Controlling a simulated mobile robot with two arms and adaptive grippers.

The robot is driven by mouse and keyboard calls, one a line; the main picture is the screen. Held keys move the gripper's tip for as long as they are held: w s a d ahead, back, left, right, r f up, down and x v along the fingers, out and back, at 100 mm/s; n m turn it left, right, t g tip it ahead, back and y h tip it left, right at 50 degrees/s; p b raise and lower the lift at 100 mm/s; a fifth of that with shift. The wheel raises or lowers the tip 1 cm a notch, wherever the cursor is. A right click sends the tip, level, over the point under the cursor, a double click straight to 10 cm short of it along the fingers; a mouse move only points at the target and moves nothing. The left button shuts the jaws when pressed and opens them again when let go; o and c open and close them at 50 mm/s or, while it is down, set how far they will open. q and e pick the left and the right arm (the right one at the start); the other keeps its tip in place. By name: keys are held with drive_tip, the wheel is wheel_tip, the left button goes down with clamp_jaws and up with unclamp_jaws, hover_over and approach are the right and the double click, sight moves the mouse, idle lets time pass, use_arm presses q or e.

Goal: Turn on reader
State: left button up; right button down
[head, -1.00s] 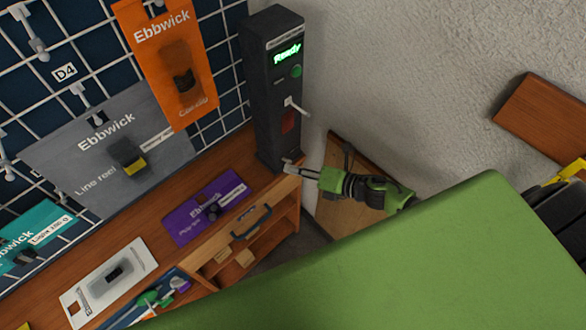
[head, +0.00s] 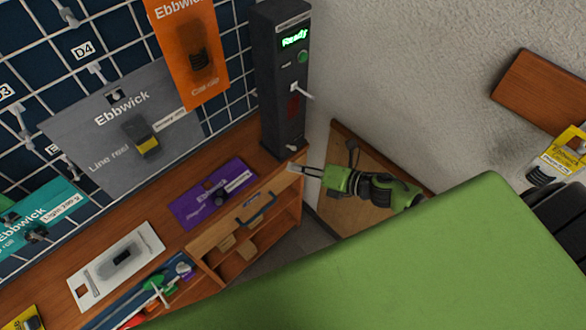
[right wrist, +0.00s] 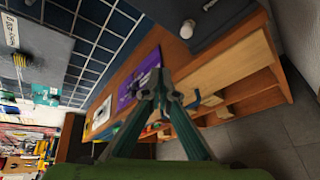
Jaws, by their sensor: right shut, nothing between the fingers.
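The reader, a tall dark tower (head: 277,120), stands upright at the desk's back corner in the head view. Its display (head: 294,38) glows green with "Ready". A green round button (head: 302,57), a white lever-like part (head: 301,91) and a dim red patch are on its front. A small white knob (head: 291,148) sits low on the reader; it also shows in the right wrist view (right wrist: 187,29). My right gripper (head: 300,168) is shut and empty, just below and apart from that knob. Its fingers meet in the wrist view (right wrist: 160,75). My left gripper is not in view.
The wooden desk (head: 120,225) holds a purple package (head: 213,193), a white package (head: 115,266) and a tray of small items. A drawer with a dark handle (head: 256,209) is below. Packages hang on the wire grid. A yellow package (head: 556,157) is at right.

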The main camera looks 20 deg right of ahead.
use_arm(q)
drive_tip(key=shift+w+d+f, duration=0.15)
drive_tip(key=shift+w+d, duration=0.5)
use_arm(e)
drive_tip(key=s+d+r, duration=0.2)
drive_tip(key=d+r, duration=0.2)
drive_tip(key=r, duration=0.1)
drive_tip(key=shift+s+r, duration=0.3)
drive_tip(key=shift+s, duration=0.05)
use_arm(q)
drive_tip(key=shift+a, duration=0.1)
use_arm(e)
drive_tip(key=shift+d, duration=0.1)
